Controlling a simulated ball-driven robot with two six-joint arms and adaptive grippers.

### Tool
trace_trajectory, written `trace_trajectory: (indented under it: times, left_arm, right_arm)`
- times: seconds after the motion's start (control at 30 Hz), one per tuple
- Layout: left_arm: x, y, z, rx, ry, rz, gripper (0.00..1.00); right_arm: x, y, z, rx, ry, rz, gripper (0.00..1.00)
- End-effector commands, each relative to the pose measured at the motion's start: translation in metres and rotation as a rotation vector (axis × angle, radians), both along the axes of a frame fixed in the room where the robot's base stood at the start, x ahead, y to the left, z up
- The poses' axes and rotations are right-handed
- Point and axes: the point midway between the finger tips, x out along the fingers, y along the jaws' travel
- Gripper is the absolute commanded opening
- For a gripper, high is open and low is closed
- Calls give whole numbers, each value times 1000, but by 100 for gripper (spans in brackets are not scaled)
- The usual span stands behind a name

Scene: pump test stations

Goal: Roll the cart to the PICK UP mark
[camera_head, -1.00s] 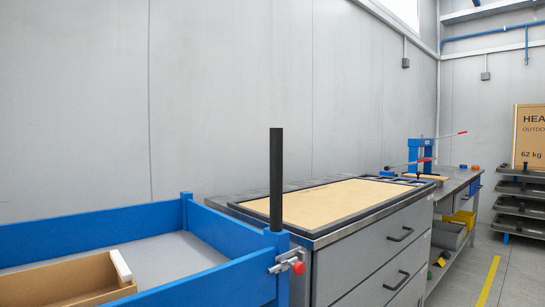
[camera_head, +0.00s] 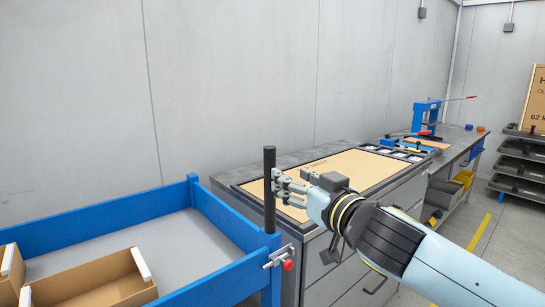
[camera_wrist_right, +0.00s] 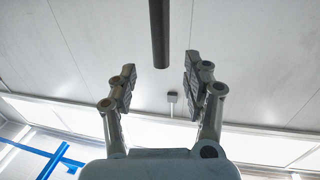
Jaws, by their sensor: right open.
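The blue cart (camera_head: 120,214) stands at the lower left in the head view, with a grey deck inside its rim. A black upright post (camera_head: 269,190) rises from its near right corner. My right gripper (camera_head: 281,187) is open, just right of the post, with its fingers pointing at it. In the right wrist view my right gripper (camera_wrist_right: 160,66) has its fingers apart, and the post (camera_wrist_right: 159,30) shows beyond and between their tips. I see no contact. My left gripper is out of view. No PICK UP lettering shows.
Open cardboard boxes (camera_head: 98,283) lie on the cart. A latch with a red knob (camera_head: 288,265) sits below the post. A grey drawer bench (camera_head: 345,285) stands close to the cart's right, against the wall.

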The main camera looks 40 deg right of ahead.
Motion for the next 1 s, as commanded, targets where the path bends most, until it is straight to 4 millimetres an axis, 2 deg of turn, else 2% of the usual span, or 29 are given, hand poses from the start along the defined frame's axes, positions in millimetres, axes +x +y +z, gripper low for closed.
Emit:
trace_trajectory:
  times: [0.3, 0.5, 0.67, 0.9, 1.0]
  left_arm:
    - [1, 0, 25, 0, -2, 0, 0]
    - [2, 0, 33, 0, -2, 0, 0]
    - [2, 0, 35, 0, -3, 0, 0]
    - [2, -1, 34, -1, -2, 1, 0]
    - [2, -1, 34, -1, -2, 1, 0]
  right_arm:
    - [61, -7, 3, 4, 0, -2, 50]
    - [90, -10, 1, 2, 0, 0, 50]
    - [98, -11, -1, 1, 1, 0, 50]
    - [99, -11, -1, 1, 1, 1, 50]
    - [99, -11, -1, 1, 1, 1, 38]
